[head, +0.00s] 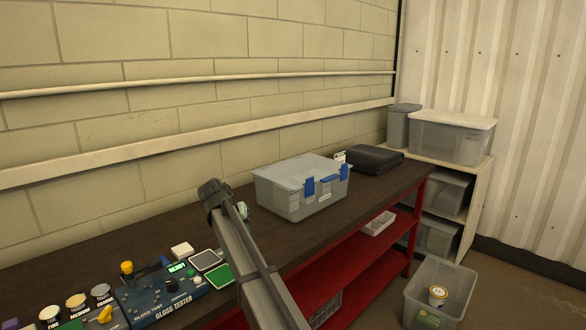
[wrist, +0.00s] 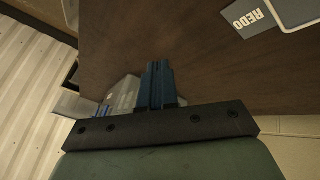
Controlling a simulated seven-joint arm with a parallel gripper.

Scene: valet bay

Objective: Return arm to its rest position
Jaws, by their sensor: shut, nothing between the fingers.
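My arm (head: 252,255) rises from the bottom edge of the head view and reaches over the dark bench top (head: 140,228). Its dark upper joint shows left of the clear bin; my gripper cannot be made out clearly there. In the wrist view my gripper (wrist: 157,68) shows as two blue-grey fingers pressed together, shut and empty. The fingers point over a bare stretch of brown bench top, apart from anything on it. Part of a clear bin shows just left of them.
The lidded clear bin with blue latches (head: 300,188) and a dark folded item (head: 375,160) stand on the bench. A gloss tester (head: 165,292) with knobs lies at the front left. A grey REDO card (wrist: 258,22) shows in the wrist view. An open bin (head: 460,285) stands on the floor.

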